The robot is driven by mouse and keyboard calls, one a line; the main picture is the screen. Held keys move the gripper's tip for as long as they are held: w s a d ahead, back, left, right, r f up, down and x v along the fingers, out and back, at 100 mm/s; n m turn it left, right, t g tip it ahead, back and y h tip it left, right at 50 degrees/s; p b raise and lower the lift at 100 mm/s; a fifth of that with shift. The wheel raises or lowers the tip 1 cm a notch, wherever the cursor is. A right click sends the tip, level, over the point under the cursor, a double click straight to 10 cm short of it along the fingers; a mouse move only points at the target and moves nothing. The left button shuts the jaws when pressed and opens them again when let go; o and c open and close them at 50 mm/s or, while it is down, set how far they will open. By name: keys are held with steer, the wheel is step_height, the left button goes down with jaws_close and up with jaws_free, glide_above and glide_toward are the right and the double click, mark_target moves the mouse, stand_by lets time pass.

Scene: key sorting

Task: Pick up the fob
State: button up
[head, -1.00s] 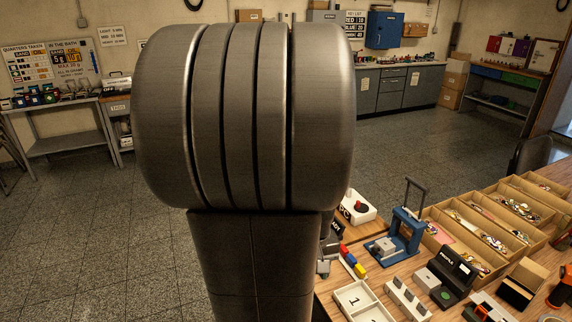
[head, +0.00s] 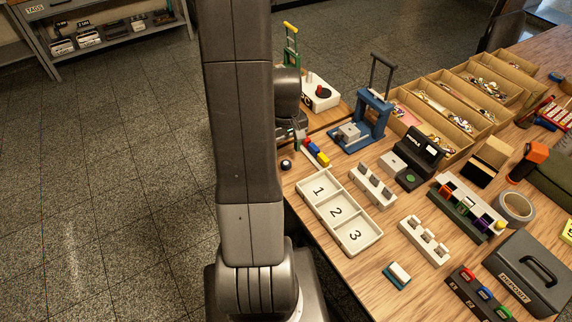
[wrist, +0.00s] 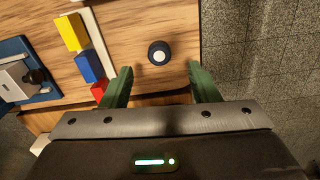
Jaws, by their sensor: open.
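The fob (wrist: 159,53) is a small round dark disc with a pale centre, lying on the wooden table near its edge. In the head view the fob (head: 286,165) shows just right of my arm, near the table's left edge. My gripper (wrist: 160,72) is open, its two green fingers apart and pointing toward the fob. In the wrist view the fob lies just beyond the fingertips, between their lines, and nothing is held. In the head view my gripper is mostly hidden behind my arm.
A strip with yellow, blue and red blocks (wrist: 88,66) lies left of the fob in the wrist view. A blue press (head: 368,118) stands behind. A numbered white tray (head: 338,211) is in front. The table edge drops to floor beside the fob.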

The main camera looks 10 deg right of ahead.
mark_target(286, 163)
steer(key=shift+w+f, duration=0.15)
steer(key=shift+f, duration=2.7)
steer(key=c, duration=1)
